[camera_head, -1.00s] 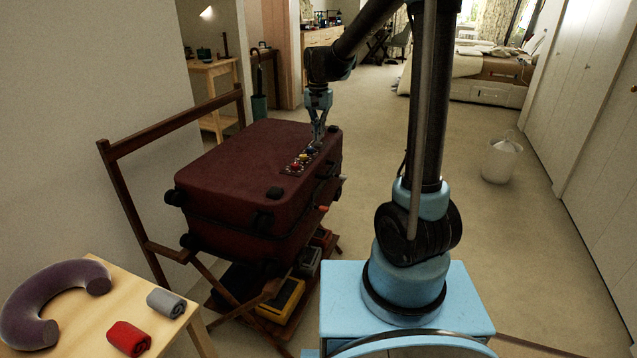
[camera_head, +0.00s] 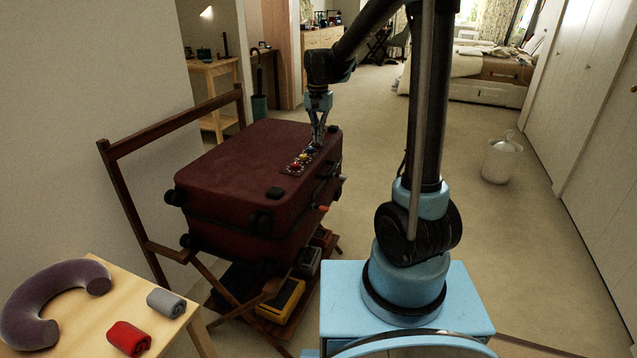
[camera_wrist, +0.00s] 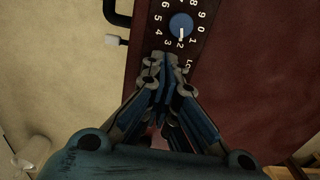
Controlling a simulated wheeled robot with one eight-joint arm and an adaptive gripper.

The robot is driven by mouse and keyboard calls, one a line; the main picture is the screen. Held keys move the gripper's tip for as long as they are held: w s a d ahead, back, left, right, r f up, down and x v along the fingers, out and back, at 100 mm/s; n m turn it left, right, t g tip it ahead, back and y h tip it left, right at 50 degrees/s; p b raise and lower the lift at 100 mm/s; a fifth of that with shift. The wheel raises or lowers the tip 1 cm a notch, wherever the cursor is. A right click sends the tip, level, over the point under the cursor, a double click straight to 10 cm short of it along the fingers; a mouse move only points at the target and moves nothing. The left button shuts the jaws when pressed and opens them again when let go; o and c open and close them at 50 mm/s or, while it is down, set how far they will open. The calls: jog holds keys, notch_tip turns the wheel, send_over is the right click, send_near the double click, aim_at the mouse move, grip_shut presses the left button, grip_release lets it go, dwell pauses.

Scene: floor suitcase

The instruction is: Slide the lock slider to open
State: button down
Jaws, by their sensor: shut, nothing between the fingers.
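The dark red suitcase (camera_head: 235,165) lies flat on a wooden rack. A dark lock panel (camera_head: 300,160) with coloured dials is on its top near the right edge. In the wrist view, the panel (camera_wrist: 204,35) shows a blue dial (camera_wrist: 181,26) with a white pointer, ringed by digits, and partly hidden lettering starting "Lo". My gripper (camera_head: 317,145) points down over the far end of the panel. In the wrist view my gripper (camera_wrist: 168,62) is shut and empty, its tips just below the dial. The fingers cover the panel there, and I cannot tell the slider behind them.
A black handle with a pale piece (camera_wrist: 115,42) shows beside the suitcase edge. A red-orange piece (camera_head: 323,209) sticks out from its front side. A wooden table (camera_head: 90,310) holds a neck pillow (camera_head: 45,300) and rolled cloths. Open floor lies to the right.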

jog(key=shift+f, duration=0.35)
jog(key=shift+w+d, duration=0.3)
jog(key=shift+w, duration=0.55)
jog(key=shift+w+d, duration=0.3)
jog(key=shift+w, duration=0.5)
dwell(0.3)
jog(key=shift+r, duration=2.95)
jog(key=s+d+r+n, duration=0.1)
jog(key=s+d+r, duration=0.1)
jog(key=s+d, duration=0.75)
jog(key=s+d+f+n, duration=0.1)
jog(key=s+d+f, duration=0.2)
jog(key=s, duration=0.5)
jog(key=s+d+f+n+t, duration=0.1)
jog(key=s+d+f, duration=0.3)
jog(key=s, duration=0.5)
jog(key=s+d+f+n+t, duration=0.1)
jog(key=s+d+f, duration=0.3)
jog(key=s, duration=0.4)
jog(key=shift+s+f, duration=0.2)
jog(key=shift+f, duration=0.4)
